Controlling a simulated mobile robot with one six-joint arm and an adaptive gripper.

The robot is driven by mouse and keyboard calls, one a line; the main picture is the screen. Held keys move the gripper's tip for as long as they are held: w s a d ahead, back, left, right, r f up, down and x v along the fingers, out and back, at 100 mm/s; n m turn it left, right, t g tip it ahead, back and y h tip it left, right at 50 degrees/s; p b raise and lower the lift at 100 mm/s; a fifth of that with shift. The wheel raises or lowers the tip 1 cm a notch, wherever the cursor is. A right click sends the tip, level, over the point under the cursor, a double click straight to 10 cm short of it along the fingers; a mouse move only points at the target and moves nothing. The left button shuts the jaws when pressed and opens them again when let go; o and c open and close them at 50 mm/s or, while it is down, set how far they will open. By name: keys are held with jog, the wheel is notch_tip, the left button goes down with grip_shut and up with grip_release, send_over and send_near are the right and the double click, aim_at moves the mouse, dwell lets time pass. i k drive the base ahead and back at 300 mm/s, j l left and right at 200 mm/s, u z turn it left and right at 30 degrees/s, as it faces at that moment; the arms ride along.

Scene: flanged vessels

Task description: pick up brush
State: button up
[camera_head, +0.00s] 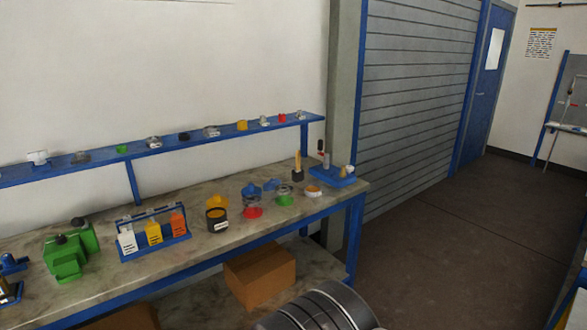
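A slim upright tan thing with a dark lower end (297,165) stands near the right end of the workbench; it looks like the brush, but it is too small to be sure. It is just left of a blue tray (338,180). Another slim upright thing with a dark and red top (321,150) stands at that tray, and I cannot tell what it is. My gripper is not in view.
The marbled workbench (225,245) has a blue frame. Left of the brush-like thing are several jars, a blue rack of tags (155,245) and a green valve-like body (65,255). A cardboard box (260,275) sits underneath. The floor (440,240) to the right is open.

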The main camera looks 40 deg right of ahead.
aim_at(298, 155)
jog(key=i+l, duration=0.3)
jog(key=l, duration=0.15)
jog(key=i+l, duration=0.25)
jog(key=l, duration=0.25)
jog(key=i+l, duration=0.3)
jog(key=l, duration=0.15)
jog(key=i+l, duration=0.25)
jog(key=l, duration=0.25)
jog(key=i+l, duration=0.3)
jog(key=l, duration=0.15)
jog(key=i+l, duration=0.3)
jog(key=l, duration=0.2)
jog(key=i+l, duration=0.25)
jog(key=l, duration=0.2)
jog(key=i+l, duration=0.3)
jog(key=l, duration=0.2)
